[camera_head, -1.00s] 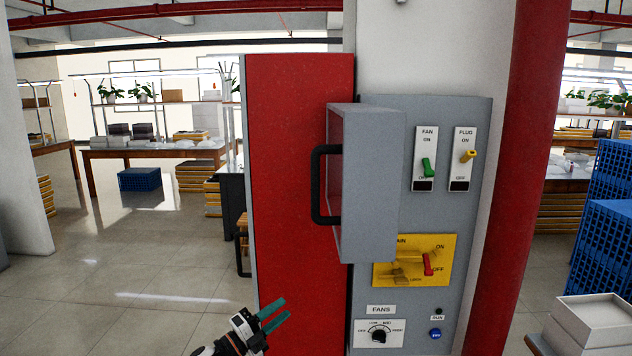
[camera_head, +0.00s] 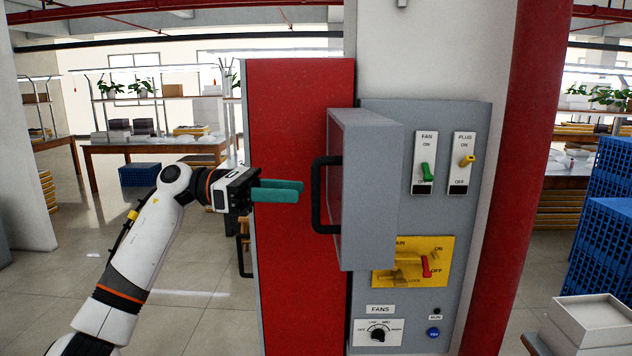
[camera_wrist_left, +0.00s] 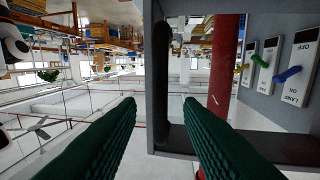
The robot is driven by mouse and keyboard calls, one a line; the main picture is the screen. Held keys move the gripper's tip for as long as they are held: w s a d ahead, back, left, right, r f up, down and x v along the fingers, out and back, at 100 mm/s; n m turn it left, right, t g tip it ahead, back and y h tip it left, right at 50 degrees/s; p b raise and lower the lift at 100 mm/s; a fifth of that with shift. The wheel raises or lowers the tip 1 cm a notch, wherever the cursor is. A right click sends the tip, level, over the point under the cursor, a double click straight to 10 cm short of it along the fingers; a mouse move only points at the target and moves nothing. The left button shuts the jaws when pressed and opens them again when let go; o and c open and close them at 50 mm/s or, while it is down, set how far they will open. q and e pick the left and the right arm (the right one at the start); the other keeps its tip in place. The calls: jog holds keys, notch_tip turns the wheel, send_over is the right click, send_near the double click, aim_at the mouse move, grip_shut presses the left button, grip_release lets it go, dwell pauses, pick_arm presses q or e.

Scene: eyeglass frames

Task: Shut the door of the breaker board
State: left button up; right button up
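The grey, box-shaped door (camera_head: 372,190) of the breaker board (camera_head: 455,215) stands open, sticking out from the board. It hides part of the board, including the left part of the yellow main switch plate. Its black handle (camera_head: 317,195) is on the left side of the door. My left gripper (camera_head: 302,190) has teal fingers pointing right, a little left of the handle and apart from it. My right gripper is not in view.
A red panel (camera_head: 300,280) is behind my left gripper. A red column (camera_head: 505,190) stands right of the board. Fan switch (camera_head: 426,165), plug switch (camera_head: 463,160) and red main lever (camera_head: 426,266) stick out from the board. White boxes (camera_head: 585,325) are at lower right.

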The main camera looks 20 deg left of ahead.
aim_at(316, 220)
pick_arm(q)
jog(key=d, duration=0.1)
jog(key=d+p, duration=0.1)
jog(key=d, duration=0.1)
jog(key=w+d+p, duration=0.1)
jog(key=d, duration=0.1)
jog(key=shift+d, duration=0.2)
grip_shut()
